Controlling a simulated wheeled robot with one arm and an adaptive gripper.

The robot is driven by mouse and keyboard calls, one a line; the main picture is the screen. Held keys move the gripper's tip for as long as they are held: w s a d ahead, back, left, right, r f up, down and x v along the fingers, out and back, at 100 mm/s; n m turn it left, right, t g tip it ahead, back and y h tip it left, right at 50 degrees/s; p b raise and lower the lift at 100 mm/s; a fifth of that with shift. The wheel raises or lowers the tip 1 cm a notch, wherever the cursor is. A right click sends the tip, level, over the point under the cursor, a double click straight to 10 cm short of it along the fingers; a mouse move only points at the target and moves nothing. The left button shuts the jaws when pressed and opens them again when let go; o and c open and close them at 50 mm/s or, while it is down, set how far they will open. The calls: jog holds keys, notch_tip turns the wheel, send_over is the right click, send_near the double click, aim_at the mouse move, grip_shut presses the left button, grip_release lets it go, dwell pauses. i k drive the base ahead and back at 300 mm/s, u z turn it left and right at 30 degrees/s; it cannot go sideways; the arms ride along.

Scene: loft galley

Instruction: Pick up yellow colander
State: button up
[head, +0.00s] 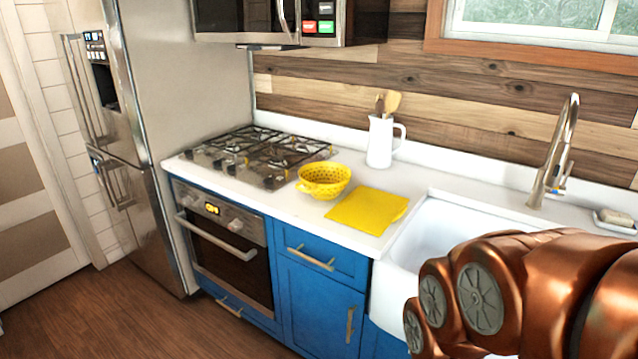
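The yellow colander (324,180) sits upright on the white countertop, between the gas cooktop and a flat yellow mat. It is round, with small holes in its wall and a handle at its front left. The inside that shows looks empty. Copper-coloured links of my arm fill the lower right of the head view. My gripper is not in view, so its state does not show.
The yellow mat (367,210) lies right of the colander. The cooktop (258,155) is at left, a white pitcher (380,143) with utensils behind. The white sink (440,235) and tall faucet (556,150) are at right. Blue cabinets (318,290) stand below; the floor at lower left is clear.

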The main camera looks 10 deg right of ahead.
aim_at(324, 181)
jog(key=k, duration=0.5)
jog(key=z, duration=0.65)
jog(key=i, duration=0.85)
jog(key=u, duration=2.25)
